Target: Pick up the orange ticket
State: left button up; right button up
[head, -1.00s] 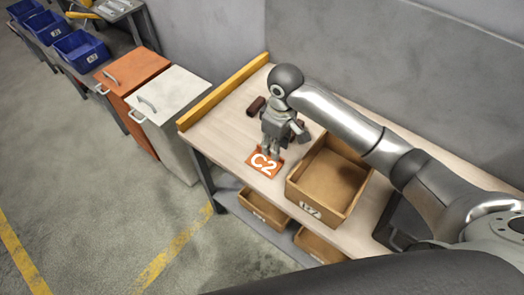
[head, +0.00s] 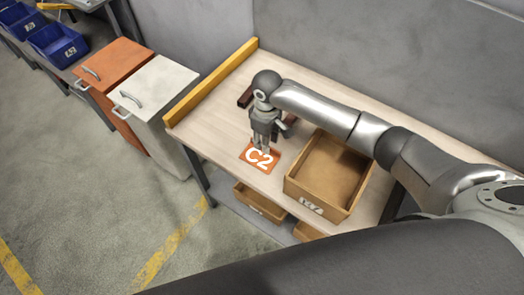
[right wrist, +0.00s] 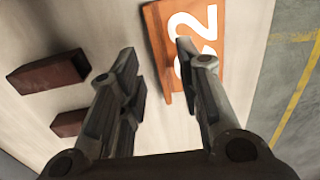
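The orange ticket (head: 268,166), marked C2 in white, lies on the workbench near its front edge. In the right wrist view the ticket (right wrist: 172,22) shows at upper right, with a raised strip along its left side. My right gripper (head: 262,150) points down just over the ticket. In the right wrist view my right gripper (right wrist: 160,55) is open, one finger over the ticket and the other left of it. The raised strip shows between the fingers, and nothing is held. The right finger hides part of the ticket. My left gripper is not in view.
A tan bin (head: 299,190) stands on the workbench (head: 215,130) right of the ticket. Dark reddish-brown blocks (right wrist: 48,70) lie left of my fingers in the wrist view. A yellow rail (head: 212,82) edges the bench's left end. Orange (head: 115,60) and white (head: 160,88) cabinets stand further left.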

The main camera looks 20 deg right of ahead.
jog(key=shift+f, duration=1.25)
jog(key=shift+c, duration=0.9)
jog(key=c, duration=0.5)
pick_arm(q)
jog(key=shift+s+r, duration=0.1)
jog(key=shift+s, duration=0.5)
pick_arm(e)
grip_shut()
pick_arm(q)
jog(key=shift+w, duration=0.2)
